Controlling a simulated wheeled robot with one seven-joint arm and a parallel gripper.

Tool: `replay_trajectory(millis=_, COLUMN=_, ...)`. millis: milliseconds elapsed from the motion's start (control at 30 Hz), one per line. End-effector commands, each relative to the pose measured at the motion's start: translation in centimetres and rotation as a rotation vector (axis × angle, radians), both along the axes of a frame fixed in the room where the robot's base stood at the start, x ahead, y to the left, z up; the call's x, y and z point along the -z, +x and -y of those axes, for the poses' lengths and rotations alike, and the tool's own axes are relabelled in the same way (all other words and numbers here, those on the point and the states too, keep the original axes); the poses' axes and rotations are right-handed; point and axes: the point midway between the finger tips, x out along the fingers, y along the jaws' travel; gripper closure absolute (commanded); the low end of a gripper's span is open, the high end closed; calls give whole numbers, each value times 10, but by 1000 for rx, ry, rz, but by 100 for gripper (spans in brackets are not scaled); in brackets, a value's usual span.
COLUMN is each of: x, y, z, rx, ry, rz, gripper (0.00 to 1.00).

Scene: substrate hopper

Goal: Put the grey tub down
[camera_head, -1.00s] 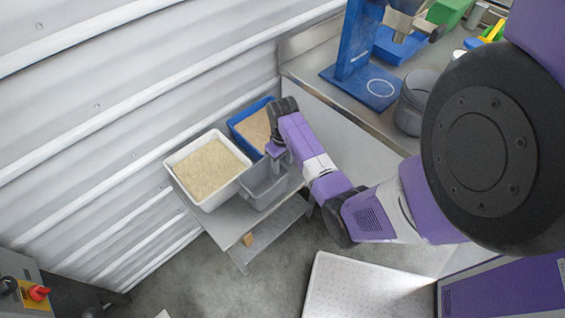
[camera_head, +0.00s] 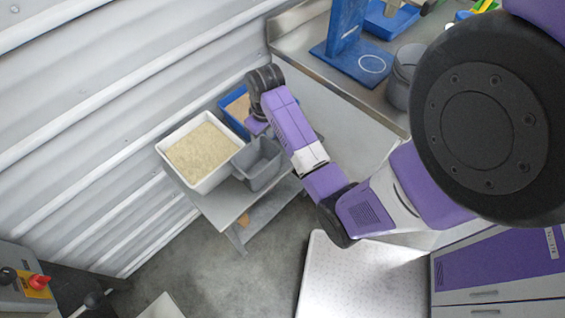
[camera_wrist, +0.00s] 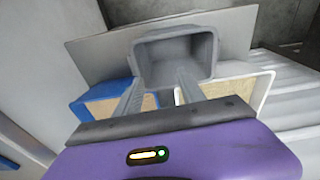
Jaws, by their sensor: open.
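The grey tub (camera_head: 262,172) stands upright and looks empty, on the grey stand (camera_head: 221,205), in front of the blue bin and right beside the white bin. In the wrist view the tub (camera_wrist: 178,82) lies just beyond my fingertips, its opening facing the camera. My gripper (camera_wrist: 158,82) is open, with its two fingers apart near the tub's near wall. I cannot tell whether a finger still touches the rim. In the head view my wrist hides the fingertips.
A white bin (camera_head: 164,152) of pale grain is left of the tub. A blue bin (camera_head: 229,122) of brown material is behind it, partly hidden by my wrist. A steel bench (camera_head: 310,62) with a dark grey container (camera_head: 400,92) is at right. A corrugated wall closes the left.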

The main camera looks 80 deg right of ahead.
Motion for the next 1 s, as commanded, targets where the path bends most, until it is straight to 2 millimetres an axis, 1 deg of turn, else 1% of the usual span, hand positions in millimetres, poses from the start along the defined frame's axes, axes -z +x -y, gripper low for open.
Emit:
replay_trajectory(millis=33, x=16, y=5, z=-29, rx=-28, ry=-16, rz=34, gripper=53)
replay_trajectory(millis=67, x=22, y=9, z=-41, rx=-39, ry=-33, rz=61, gripper=53)
replay_trajectory(millis=100, x=29, y=13, z=-59, rx=-52, ry=-54, rz=96, gripper=53)
replay_trajectory(millis=200, x=39, y=17, z=-96, rx=-82, ry=-102, rz=180, gripper=53)
replay_trajectory(millis=367, x=43, y=12, z=-148, rx=-124, ry=-160, rz=302, gripper=53)
replay_trajectory(millis=467, x=38, y=2, z=-180, rx=-153, ry=-195, rz=386, gripper=53)
replay_trajectory(millis=500, x=34, y=-3, z=-193, rx=-166, ry=-209, rz=422, gripper=53)
replay_trajectory(millis=567, x=25, y=-13, z=-212, rx=-188, ry=-229, rz=481, gripper=53)
replay_trajectory(millis=600, x=17, y=-21, z=-223, rx=-201, ry=-241, rz=521, gripper=53)
replay_trajectory(millis=667, x=4, y=-33, z=-238, rx=-222, ry=-258, rz=580, gripper=53)
replay_trajectory(millis=767, x=-24, y=-55, z=-260, rx=-260, ry=-283, rz=681, gripper=53)
replay_trajectory(millis=867, x=-59, y=-77, z=-277, rx=-301, ry=-298, rz=787, gripper=53)
replay_trajectory(millis=900, x=-75, y=-85, z=-283, rx=-319, ry=-303, rz=830, gripper=53)
replay_trajectory(millis=967, x=-100, y=-98, z=-290, rx=-346, ry=-307, rz=894, gripper=53)
replay_trajectory(millis=1000, x=-116, y=-105, z=-294, rx=-363, ry=-307, rz=934, gripper=53)
